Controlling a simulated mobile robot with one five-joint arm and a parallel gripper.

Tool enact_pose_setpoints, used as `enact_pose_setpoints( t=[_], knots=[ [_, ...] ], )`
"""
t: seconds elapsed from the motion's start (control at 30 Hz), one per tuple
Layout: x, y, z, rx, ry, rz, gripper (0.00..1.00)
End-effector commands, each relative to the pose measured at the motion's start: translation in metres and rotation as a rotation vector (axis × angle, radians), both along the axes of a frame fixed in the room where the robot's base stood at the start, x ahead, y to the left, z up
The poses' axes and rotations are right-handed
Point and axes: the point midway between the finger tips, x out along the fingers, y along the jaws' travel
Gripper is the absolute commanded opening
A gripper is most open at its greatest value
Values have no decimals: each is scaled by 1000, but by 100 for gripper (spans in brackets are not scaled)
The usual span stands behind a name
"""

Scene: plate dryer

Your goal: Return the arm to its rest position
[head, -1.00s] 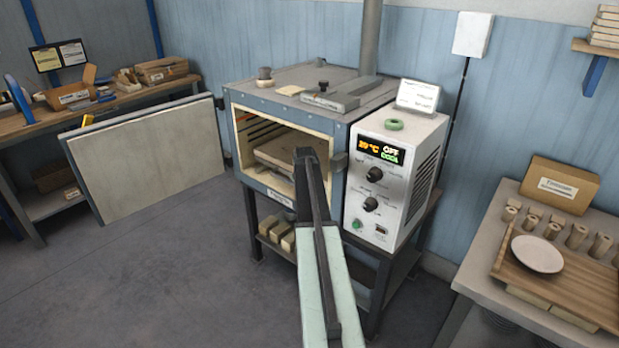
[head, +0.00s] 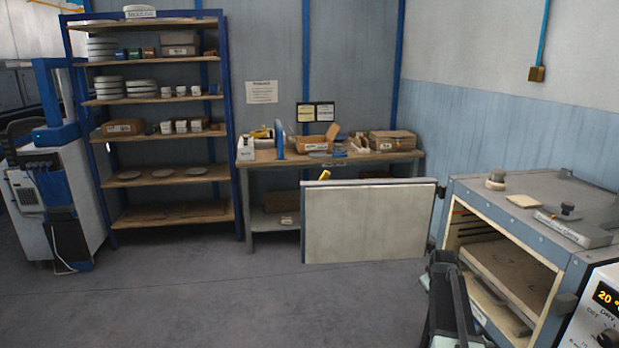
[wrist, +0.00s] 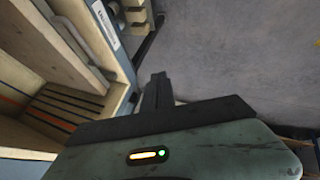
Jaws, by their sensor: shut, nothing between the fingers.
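My gripper (head: 443,258) is low at the right in the head view, in front of the dryer's left front edge. It is shut and holds nothing. In the wrist view the dark closed fingers (wrist: 158,80) point over the grey floor, outside the chamber. The plate dryer (head: 550,205) stands at the right of the head view with its chamber open. The dryer door (head: 368,222) is swung wide open to the left.
A workbench (head: 330,160) with boxes stands behind the open door. A blue shelf rack (head: 160,105) with plates stands at the back left. A white machine (head: 60,190) stands at far left. The floor (head: 230,300) at left and centre is clear.

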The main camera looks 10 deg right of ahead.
Motion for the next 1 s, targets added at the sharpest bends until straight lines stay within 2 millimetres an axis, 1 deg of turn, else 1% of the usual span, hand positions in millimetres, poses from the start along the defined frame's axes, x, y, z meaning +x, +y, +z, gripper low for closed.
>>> enact_pose_setpoints(
  t=[0.03, 0.07, 0.1, 0.17, 0.2, 0.27, 0.3, 0.37, 0.4, 0.43, 0.47, 0.5, 0.6, 0.63, 0.73, 1.0],
  knots=[
    [-1, 49, 0, 14, 14, 46, 0],
    [-2, 76, -2, 25, 24, 68, 0],
    [-6, 111, -4, 44, 41, 92, 0],
    [-17, 163, -8, 76, 70, 122, 0],
    [-28, 197, -10, 100, 95, 136, 0],
    [-50, 245, -15, 139, 137, 148, 0],
    [-69, 275, -18, 166, 170, 149, 0],
    [-102, 313, -22, 207, 229, 134, 0],
    [-126, 333, -25, 233, 268, 112, 0],
    [-144, 344, -27, 253, 300, 88, 0],
    [-162, 351, -29, 272, 333, 57, 0],
    [-185, 354, -31, 298, 373, 2, 0],
    [-222, 353, -34, 343, 453, -133, 0],
    [-229, 354, -35, 353, 473, -171, 0],
    [-233, 353, -35, 367, 495, -239, 0],
    [-231, 353, -35, 369, 489, -245, 0]
  ],
)
